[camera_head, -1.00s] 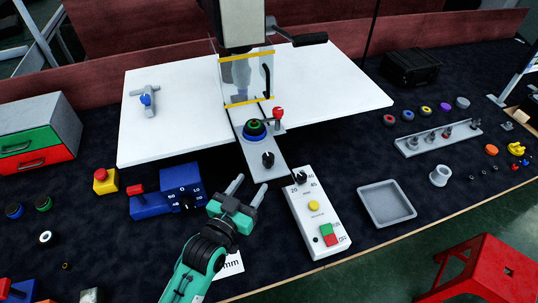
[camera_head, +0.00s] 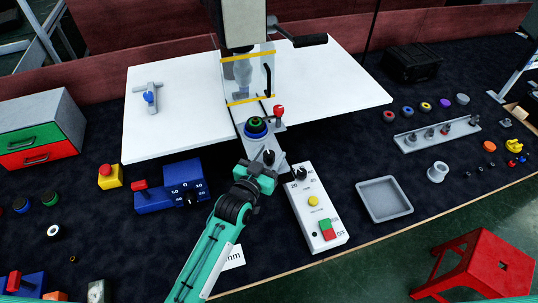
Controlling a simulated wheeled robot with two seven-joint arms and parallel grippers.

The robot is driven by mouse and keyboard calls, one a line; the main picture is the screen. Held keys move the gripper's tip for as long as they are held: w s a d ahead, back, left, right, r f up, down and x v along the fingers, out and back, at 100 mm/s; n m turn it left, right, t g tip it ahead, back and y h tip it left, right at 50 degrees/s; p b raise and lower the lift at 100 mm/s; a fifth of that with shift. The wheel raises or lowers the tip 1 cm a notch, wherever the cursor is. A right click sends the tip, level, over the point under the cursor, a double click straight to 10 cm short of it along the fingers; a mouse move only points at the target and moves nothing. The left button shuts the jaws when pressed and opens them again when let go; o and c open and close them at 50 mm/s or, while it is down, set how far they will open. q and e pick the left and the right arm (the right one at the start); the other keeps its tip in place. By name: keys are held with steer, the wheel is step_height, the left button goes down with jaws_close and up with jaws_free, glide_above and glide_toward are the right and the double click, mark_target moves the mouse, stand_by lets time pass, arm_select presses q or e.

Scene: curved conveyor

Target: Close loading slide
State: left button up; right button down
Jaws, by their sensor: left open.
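The loading slide (camera_head: 250,147) is a grey metal plate that sticks out toward me from under the press. A stacked ring part (camera_head: 256,127) in black, blue and green sits on it. A black knob (camera_head: 268,156) stands near its front end. My left gripper (camera_head: 265,164) is open at the front end of the slide, with its fingers at the knob. The gripper body hides the slide's front edge and part of the fingers, so I cannot tell whether they touch the knob. My right gripper is not in view.
A clear guard (camera_head: 249,78) with yellow bands stands over the slide, with a red-topped lever (camera_head: 278,114) beside it. A white control box (camera_head: 318,208) is close on the right, and a blue gauge block (camera_head: 168,187) is on the left. A grey tray (camera_head: 384,200) lies further right.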

mark_target(251, 130)
arm_select(q)
jaws_close()
steer(key=w+a+b, duration=0.1)
steer(key=w, duration=0.3)
steer(key=w+a+b, duration=0.1)
steer(key=w, duration=0.3)
steer(key=w+a+b, duration=0.1)
steer(key=w+b, duration=0.1)
steer(key=w, duration=0.2)
steer(key=shift+a+f, duration=0.1)
steer(key=shift+a, duration=0.3)
steer(key=shift+w+a, duration=0.1)
steer(key=shift+w, duration=0.15)
steer(key=shift+r, duration=0.25)
steer(key=shift+a, duration=0.1)
steer(key=shift+c, duration=1.2)
jaws_free()
steer(key=shift+o, duration=1.2)
steer(key=shift+w+f, duration=0.15)
steer(key=shift+w, duration=0.05)
steer(key=shift+s, duration=0.1)
